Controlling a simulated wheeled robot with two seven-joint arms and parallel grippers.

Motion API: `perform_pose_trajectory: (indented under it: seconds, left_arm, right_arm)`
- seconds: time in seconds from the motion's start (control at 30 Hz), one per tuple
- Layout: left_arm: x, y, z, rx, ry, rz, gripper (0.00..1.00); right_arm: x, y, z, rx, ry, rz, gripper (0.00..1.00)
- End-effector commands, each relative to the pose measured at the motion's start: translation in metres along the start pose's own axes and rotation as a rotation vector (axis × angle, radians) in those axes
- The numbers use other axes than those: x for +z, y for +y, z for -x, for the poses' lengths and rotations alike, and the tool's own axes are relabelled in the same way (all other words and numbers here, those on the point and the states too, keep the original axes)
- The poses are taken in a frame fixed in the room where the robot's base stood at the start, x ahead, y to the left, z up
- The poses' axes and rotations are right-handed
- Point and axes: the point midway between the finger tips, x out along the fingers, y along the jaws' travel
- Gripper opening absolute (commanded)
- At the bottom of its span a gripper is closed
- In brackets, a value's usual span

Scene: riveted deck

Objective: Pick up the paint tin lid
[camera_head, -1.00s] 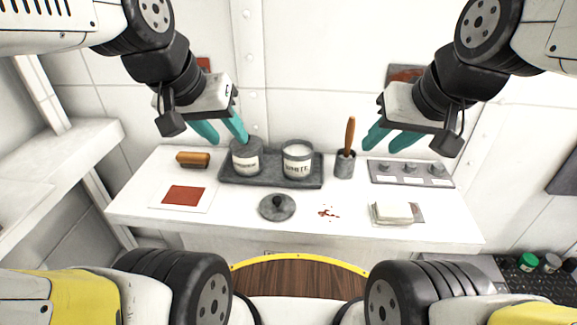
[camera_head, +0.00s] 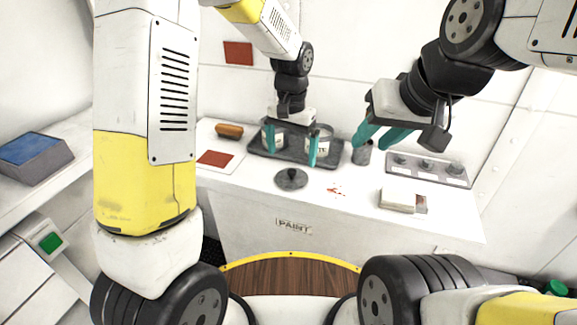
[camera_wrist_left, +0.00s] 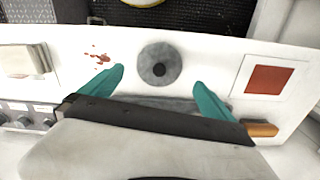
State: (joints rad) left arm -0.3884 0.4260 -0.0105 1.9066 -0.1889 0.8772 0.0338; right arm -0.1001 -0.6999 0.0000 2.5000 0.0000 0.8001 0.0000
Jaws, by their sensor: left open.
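The paint tin lid (camera_head: 291,179) is a round dark grey disc with a knob, lying flat on the white bench. It also shows in the left wrist view (camera_wrist_left: 160,64), its knob roughly midway between the fingers. My left gripper (camera_head: 291,156) is open and empty, its teal fingers pointing down above the bench near the lid, apart from it.
Behind the lid, a dark tray (camera_head: 257,151) holds two tins, partly hidden by my left gripper. A red square on a white sheet (camera_head: 232,166) lies left. A pale block (camera_head: 398,197) and a panel with knobs (camera_head: 452,173) are right.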

Motion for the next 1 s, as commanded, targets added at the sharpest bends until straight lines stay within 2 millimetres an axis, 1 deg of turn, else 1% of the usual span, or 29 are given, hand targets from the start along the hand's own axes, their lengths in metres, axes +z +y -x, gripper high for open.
perform_pose_trajectory:
  seconds: [0.27, 0.4, 0.5, 0.6, 0.83, 0.97, 1.0]
  left_arm:
    - [0.000, 0.000, -0.032, 0.001, -0.004, 0.001, 1.00]
    - [-0.003, 0.001, -0.054, 0.001, -0.005, 0.001, 1.00]
    - [-0.003, 0.001, -0.067, 0.001, -0.003, 0.001, 1.00]
    - [-0.003, 0.000, -0.072, 0.001, -0.001, 0.001, 1.00]
    - [-0.004, 0.000, -0.073, 0.001, 0.000, 0.001, 1.00]
    - [-0.004, 0.000, -0.073, 0.001, 0.000, 0.001, 0.74]
    - [-0.004, 0.000, -0.073, 0.001, 0.000, 0.001, 0.67]
  right_arm:
    - [0.000, 0.000, 0.000, 0.000, 0.000, 0.000, 0.36]
    - [0.000, 0.000, 0.000, 0.000, 0.000, 0.000, 0.36]
    - [0.000, 0.000, 0.000, 0.000, 0.000, 0.000, 0.36]
    - [0.000, 0.000, 0.000, 0.000, 0.000, 0.000, 0.36]
    - [0.000, 0.000, 0.000, 0.000, 0.000, 0.000, 0.36]
    - [0.000, 0.000, 0.000, 0.000, 0.000, 0.000, 0.36]
    - [0.000, 0.000, 0.000, 0.000, 0.000, 0.000, 0.36]
